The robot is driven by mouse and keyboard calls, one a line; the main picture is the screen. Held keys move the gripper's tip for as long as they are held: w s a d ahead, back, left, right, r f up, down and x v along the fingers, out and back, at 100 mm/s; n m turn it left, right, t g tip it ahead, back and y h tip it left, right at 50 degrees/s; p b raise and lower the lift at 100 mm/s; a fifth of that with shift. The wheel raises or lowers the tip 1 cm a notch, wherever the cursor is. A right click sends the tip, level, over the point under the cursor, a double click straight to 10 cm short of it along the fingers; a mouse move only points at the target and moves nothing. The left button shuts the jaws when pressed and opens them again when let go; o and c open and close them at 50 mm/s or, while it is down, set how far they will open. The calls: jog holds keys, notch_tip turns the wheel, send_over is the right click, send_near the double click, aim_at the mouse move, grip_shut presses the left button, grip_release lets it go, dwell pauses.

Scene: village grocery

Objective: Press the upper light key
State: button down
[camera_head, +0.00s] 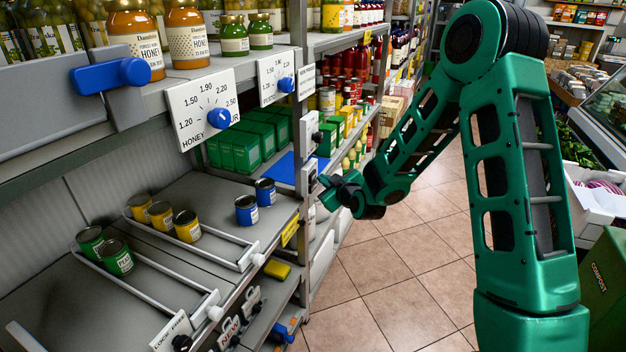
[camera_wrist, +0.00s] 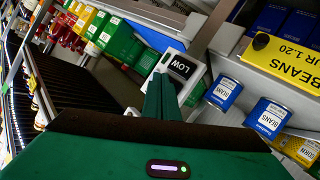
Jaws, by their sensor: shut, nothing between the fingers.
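Two white plates sit one above the other on the shelf post in the head view. The upper plate (camera_head: 308,124) has a dark knob-like part on it. The lower plate (camera_head: 309,172) is close to my fingertips. I cannot tell which part is the upper light key. My gripper (camera_head: 326,190) is shut and empty, pointing left toward the post. In the wrist view my shut fingers (camera_wrist: 160,97) stand in front of a white-framed plate with a black LOW label (camera_wrist: 182,66), covering part of it. Contact cannot be told.
Blue bean cans (camera_head: 246,210) stand on the shelf left of the post, and show in the wrist view (camera_wrist: 223,93). A yellow BEANS tag (camera_wrist: 283,58) is on the shelf edge. A honey dial plate (camera_head: 205,108) hangs further left. The tiled floor (camera_head: 400,270) is clear.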

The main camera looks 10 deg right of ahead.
jog(key=s+d, duration=0.2)
jog(key=d, duration=0.1)
jog(key=s+d, duration=0.1)
jog(key=shift+s+d, duration=0.25)
jog(key=shift+d, duration=0.15)
dwell(0.4)
